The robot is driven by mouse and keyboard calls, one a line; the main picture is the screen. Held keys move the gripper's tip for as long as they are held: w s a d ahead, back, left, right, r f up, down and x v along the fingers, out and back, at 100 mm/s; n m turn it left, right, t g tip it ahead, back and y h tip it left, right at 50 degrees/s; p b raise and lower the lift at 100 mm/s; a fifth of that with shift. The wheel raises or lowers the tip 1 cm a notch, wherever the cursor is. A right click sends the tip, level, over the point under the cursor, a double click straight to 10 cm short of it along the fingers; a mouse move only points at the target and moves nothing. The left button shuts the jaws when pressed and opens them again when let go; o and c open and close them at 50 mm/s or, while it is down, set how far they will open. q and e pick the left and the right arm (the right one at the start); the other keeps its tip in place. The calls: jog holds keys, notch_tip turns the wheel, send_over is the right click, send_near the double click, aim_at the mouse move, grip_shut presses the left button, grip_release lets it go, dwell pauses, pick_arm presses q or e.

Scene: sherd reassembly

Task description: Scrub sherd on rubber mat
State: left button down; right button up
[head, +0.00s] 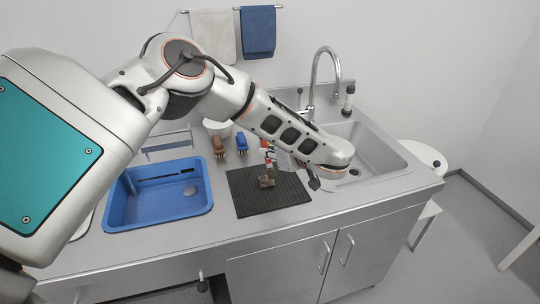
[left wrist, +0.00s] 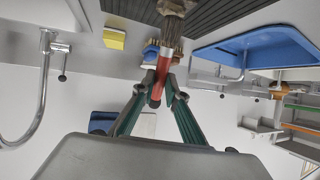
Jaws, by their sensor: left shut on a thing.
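The dark ribbed rubber mat (head: 245,195) lies on the steel counter left of the sink. A small grey-brown sherd (head: 267,182) is on the mat; it also shows at the top edge of the left wrist view (left wrist: 177,7). My right gripper is not in view.
A blue basin (head: 114,205) stands left of the mat. A brown brush (head: 218,146) and a blue brush (head: 242,143) stand behind it, near a white bowl (head: 217,125). The sink (head: 385,150) and tap (head: 313,75) are right. A yellow sponge (left wrist: 115,39) lies on the counter.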

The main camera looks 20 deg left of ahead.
aim_at(270, 159)
pick_arm(q)
jog(key=shift+r+p, duration=1.2)
jog(key=shift+r, duration=0.65)
jog(key=shift+r+p, duration=0.55)
jog(key=shift+r, duration=0.3)
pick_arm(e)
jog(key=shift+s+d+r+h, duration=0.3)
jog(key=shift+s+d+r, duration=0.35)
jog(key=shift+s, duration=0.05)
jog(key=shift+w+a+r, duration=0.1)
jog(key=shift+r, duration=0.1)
pick_arm(q)
jog(key=shift+d+r, duration=0.1)
